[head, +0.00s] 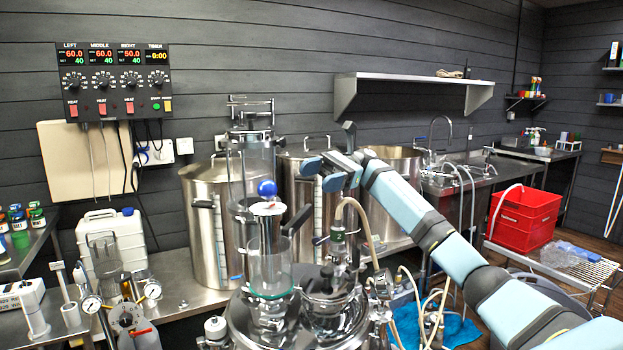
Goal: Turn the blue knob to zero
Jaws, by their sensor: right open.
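A round blue knob (267,188) sits on top of the glass-and-metal apparatus in the middle of the head view, above a pale disc. No scale or zero mark can be made out on it. My right gripper (321,174) is open and empty, its light-blue fingers pointing left. In the picture it is to the right of the blue knob and slightly higher, with a visible gap between them. How far apart they are in depth I cannot tell. My left gripper is not in view.
The glass-and-metal apparatus (270,265) has hoses and a black handle close to the knob. Steel kettles (208,235) stand behind. A control panel (115,82) with dials hangs on the wall at left. A white jug (127,237) stands left, a red crate (525,217) right.

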